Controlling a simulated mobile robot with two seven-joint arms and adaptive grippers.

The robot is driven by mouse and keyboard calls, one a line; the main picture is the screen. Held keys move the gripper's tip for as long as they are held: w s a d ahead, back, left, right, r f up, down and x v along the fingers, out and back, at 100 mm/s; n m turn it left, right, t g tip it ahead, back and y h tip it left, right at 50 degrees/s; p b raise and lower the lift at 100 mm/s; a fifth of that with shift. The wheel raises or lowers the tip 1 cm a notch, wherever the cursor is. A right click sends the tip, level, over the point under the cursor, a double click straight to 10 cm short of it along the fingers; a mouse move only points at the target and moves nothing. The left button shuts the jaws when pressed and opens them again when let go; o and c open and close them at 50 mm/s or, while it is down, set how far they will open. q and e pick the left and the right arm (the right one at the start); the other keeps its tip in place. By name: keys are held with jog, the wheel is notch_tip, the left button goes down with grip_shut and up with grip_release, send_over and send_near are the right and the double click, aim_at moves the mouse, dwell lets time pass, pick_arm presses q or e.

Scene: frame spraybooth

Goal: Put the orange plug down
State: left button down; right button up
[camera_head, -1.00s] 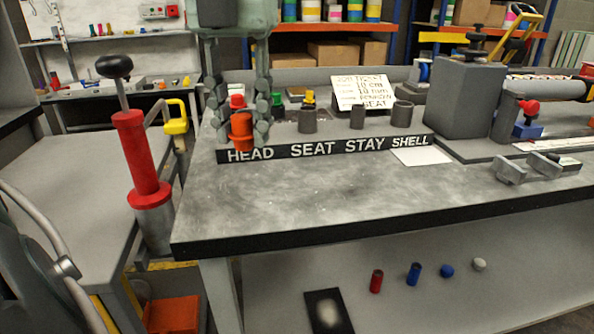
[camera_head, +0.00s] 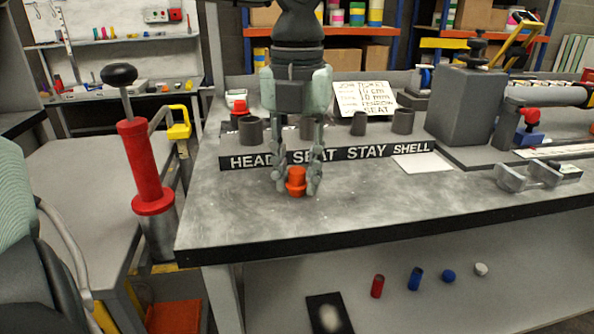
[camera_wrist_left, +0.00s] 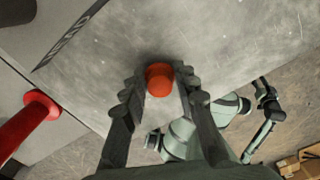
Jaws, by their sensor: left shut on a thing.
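My left gripper (camera_head: 296,188) points down over the front part of the grey bench top (camera_head: 400,190), in front of the black label strip. It is shut on the orange plug (camera_head: 296,181), which stands upright between the fingertips. The plug is close to the bench top; I cannot tell whether it touches. In the left wrist view the orange plug (camera_wrist_left: 159,79) sits between both fingers, with bare bench around it. Part of my other arm shows there, but I cannot make out the state of its gripper.
The label strip (camera_head: 338,154) reads HEAD, SEAT, STAY, SHELL. Behind it stand grey cups (camera_head: 250,131), (camera_head: 402,121) and a written card (camera_head: 364,97). A metal bracket (camera_head: 540,176) lies right. The front middle is clear.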

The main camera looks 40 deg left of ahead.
aim_at(297, 169)
pick_arm(q)
jog(key=shift+f, duration=0.1)
pick_arm(e)
jog(key=shift+w, duration=0.1)
pick_arm(q)
jog(key=shift+f, duration=0.1)
jog(key=c, duration=1.2)
grip_release()
jog(key=shift+r, duration=0.65)
notch_tip(297, 169, up, 11)
jog(key=shift+r, duration=0.1)
pick_arm(e)
jog(key=shift+w+a+f, duration=0.1)
jog(key=shift+w+f, duration=0.15)
jog(key=shift+f, duration=0.05)
